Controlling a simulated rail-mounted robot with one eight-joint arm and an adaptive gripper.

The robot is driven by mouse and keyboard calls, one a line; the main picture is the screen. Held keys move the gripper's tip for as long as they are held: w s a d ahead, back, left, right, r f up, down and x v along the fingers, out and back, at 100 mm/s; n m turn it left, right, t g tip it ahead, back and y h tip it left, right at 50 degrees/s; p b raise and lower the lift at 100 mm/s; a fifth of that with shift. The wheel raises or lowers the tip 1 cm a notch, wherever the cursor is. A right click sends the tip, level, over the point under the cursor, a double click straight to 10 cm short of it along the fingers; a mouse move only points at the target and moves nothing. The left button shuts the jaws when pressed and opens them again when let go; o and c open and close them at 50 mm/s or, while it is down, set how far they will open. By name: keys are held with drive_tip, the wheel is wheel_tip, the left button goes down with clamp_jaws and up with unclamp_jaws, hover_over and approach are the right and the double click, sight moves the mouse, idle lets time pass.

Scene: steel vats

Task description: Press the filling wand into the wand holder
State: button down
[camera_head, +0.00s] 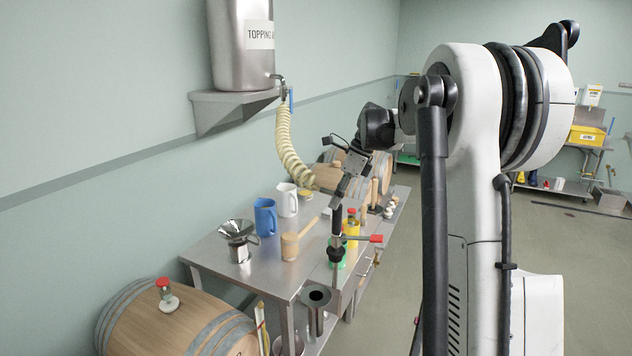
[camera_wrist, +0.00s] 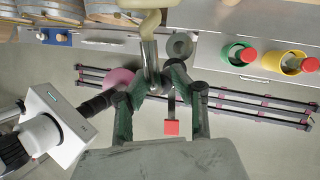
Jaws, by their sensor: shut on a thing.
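The filling wand (camera_head: 336,222) has a black grip, a dark bulb below it, a thin steel tube and a red-tipped lever. My gripper (camera_head: 342,196) is shut on its upper part, and the wand hangs roughly upright. In the wrist view, my gripper (camera_wrist: 152,82) closes around the wand (camera_wrist: 149,58), with its red lever tip showing below. The wand holder (camera_head: 317,299) is a grey upright cup with a dark opening at the table's near edge. The wand's tube is right of that opening in the head view and appears apart from it; its depth is unclear.
A cream coiled hose (camera_head: 288,150) runs from the topping tank (camera_head: 240,45) to the wand. The steel table (camera_head: 270,265) bears a funnel (camera_head: 237,232), blue jug (camera_head: 265,216), mallet (camera_head: 290,245) and a yellow container (camera_head: 351,230). A wooden barrel (camera_head: 170,325) lies front left.

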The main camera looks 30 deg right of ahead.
drive_tip(key=w+a+r+m+t+p, duration=0.1)
drive_tip(key=w+a+r+m+p, duration=0.1)
drive_tip(key=w+a+m, duration=0.1)
drive_tip(key=shift+w+a+m+t+h, duration=0.3)
drive_tip(key=shift+w+a+m+h, duration=0.1)
drive_tip(key=shift+a+m, duration=0.3)
drive_tip(key=shift+f+b, duration=2.05)
drive_tip(key=shift+f, duration=0.7)
